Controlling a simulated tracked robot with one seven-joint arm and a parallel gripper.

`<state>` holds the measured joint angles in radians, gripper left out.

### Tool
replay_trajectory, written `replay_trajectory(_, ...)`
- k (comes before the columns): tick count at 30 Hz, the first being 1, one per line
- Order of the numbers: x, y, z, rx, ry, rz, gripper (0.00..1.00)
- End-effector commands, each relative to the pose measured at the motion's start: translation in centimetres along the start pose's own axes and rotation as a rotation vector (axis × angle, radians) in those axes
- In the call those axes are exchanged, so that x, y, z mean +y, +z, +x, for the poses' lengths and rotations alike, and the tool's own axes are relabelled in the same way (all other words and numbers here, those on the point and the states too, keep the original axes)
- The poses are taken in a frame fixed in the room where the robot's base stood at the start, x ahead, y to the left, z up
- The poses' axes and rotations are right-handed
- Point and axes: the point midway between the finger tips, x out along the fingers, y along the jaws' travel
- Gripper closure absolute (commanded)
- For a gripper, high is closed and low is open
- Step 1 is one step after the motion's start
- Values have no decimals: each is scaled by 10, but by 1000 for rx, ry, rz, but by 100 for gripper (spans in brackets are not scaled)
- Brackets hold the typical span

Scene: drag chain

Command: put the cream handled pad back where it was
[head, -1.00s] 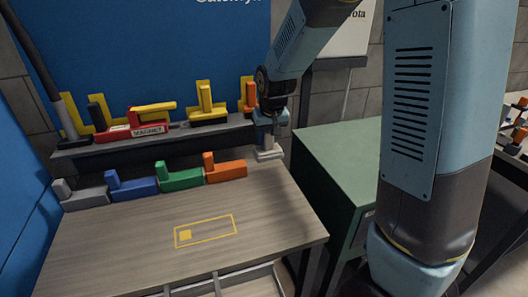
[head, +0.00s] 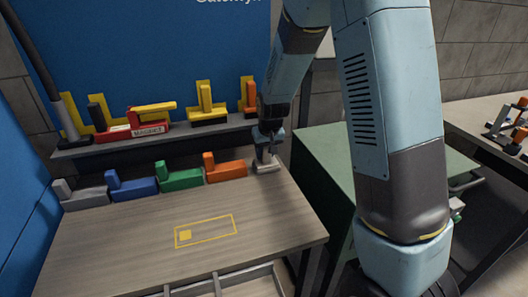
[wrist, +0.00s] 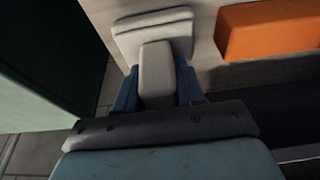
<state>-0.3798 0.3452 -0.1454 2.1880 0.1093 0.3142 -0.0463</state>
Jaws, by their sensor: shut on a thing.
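The cream handled pad (head: 266,167) is at the back right corner of the wooden table, just right of the orange handled pad (head: 224,168). My gripper (head: 268,148) is shut on its handle from above. In the wrist view the cream pad's handle (wrist: 156,72) sits between the blue fingers of my gripper (wrist: 157,88), and its wide base (wrist: 152,30) extends beyond them. I cannot tell whether its underside touches the table. A yellow outlined rectangle with a small filled square (head: 206,231) is marked on the table, with nothing on it.
Green (head: 179,176), blue (head: 131,185) and grey (head: 80,194) handled pads line the table's back edge, left of the orange one. A dark shelf (head: 150,141) behind holds a red magnet block and yellow pieces. A green cabinet (head: 325,170) stands right. The table's middle is clear.

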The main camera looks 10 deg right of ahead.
Motion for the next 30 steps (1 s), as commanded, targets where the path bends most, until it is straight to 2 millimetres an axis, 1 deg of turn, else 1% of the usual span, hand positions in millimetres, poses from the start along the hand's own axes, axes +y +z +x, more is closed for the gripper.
replay_trajectory(7, 0, 0, 2, 0, 0, -1, 90)
replay_trajectory(8, 0, 0, 1, 1, 0, -1, 60)
replay_trajectory(15, -1, 0, 1, 1, 0, -1, 37)
replay_trajectory(23, -1, 0, 0, 1, -1, -2, 36)
replay_trajectory(26, -2, -1, -4, 1, -1, -3, 36)
replay_trajectory(30, -2, -1, -19, 4, -1, -3, 36)
